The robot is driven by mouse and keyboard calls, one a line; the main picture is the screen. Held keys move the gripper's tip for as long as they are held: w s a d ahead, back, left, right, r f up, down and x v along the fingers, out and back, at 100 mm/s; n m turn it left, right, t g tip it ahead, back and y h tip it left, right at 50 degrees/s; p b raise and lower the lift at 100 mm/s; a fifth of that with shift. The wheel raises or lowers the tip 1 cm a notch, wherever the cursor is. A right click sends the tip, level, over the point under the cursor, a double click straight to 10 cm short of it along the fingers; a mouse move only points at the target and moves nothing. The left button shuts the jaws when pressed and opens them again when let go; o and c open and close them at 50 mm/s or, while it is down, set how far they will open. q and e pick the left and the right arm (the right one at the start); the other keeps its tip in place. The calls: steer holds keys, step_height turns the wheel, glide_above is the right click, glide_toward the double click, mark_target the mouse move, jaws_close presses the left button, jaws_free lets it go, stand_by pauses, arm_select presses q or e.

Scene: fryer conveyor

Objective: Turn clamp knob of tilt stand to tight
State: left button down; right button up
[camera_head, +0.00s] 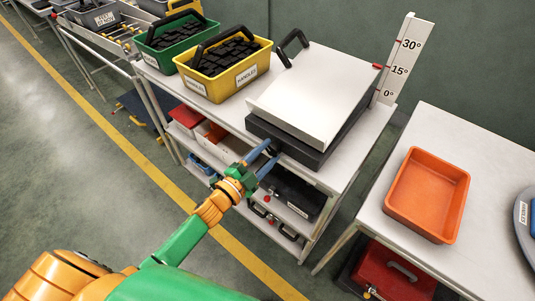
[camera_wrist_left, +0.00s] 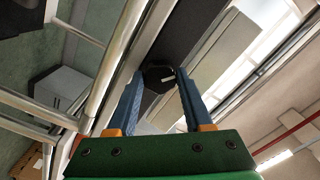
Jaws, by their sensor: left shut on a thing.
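The tilt stand (camera_head: 290,140) has a dark base and a pale plate (camera_head: 318,90) tilted up on it, on top of the shelf unit. A scale board (camera_head: 394,62) marked 0°, 15° and 30° stands at its right, with a red pointer (camera_head: 377,66) near the 15° mark. The black clamp knob (camera_wrist_left: 158,78), with a white mark, is on the front of the base. My left gripper (camera_head: 273,150) is shut on the knob, one blue finger on either side. The fingers partly hide the knob in the head view. My right gripper is not in view.
A yellow bin (camera_head: 226,88) and a green bin (camera_head: 172,52), both with black handles, stand left of the stand. An orange tray (camera_head: 400,203) lies on the right table (camera_head: 470,150). Lower shelves hold dark cases (camera_head: 295,195). The floor in front is clear.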

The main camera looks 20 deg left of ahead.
arm_select(q)
steer(key=m, duration=0.4)
steer(key=shift+f+m+b, duration=0.15)
steer(key=shift+m+b, duration=0.15)
steer(key=shift+b, duration=0.1)
steer(key=shift+m+b, duration=0.5)
steer(key=shift+m, duration=1.7)
steer(key=shift+c, duration=1.5)
jaws_free()
steer(key=shift+s, duration=0.1)
